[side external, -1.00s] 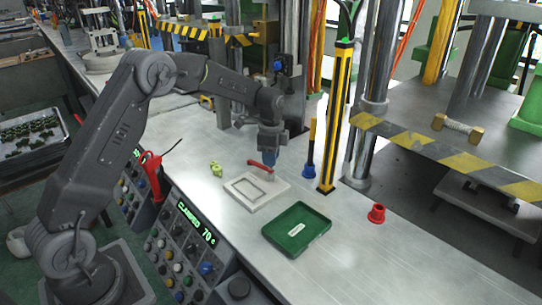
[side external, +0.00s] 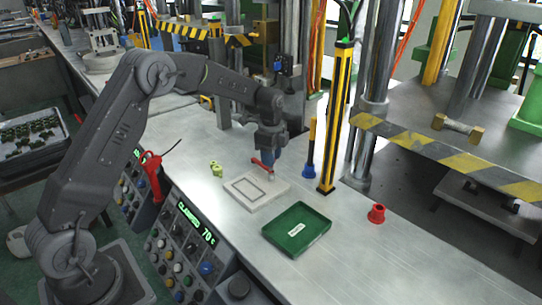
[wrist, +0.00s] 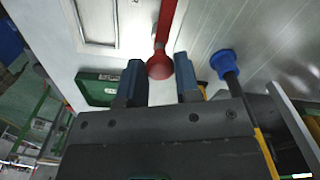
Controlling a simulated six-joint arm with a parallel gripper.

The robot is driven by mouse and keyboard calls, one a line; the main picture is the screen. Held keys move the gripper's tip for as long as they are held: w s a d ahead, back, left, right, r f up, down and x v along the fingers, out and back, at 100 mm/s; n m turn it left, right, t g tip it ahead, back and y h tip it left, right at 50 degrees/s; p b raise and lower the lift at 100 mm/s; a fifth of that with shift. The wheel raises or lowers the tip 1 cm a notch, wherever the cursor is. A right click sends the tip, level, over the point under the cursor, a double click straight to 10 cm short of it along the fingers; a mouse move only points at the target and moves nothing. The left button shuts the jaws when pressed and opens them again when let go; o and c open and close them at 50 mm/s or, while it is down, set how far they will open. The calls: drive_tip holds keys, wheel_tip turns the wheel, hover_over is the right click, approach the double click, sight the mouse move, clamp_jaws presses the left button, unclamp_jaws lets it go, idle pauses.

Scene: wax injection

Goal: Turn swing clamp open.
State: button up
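The red swing clamp handle (side external: 262,165) sits on a post at the right corner of the pale mold plate (side external: 243,202). In the side view it points back and left from its post. In the wrist view the red handle (wrist: 165,30) ends in a round knob, which lies between the blue-grey fingertips of my gripper (wrist: 160,75). Gaps show on both sides of the knob, so the gripper is open around it. In the side view my gripper (side external: 271,155) points down just behind the handle; its fingers partly overlap there. The panel display (side external: 195,222) reads "CLAMPED 70 c".
A green tray (side external: 297,230) lies in front of the plate.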

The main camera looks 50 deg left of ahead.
drive_tip(key=o, duration=0.4)
wheel_tip(320, 180, up, 14)
idle(0.6)
drive_tip(key=shift+s, duration=0.1)
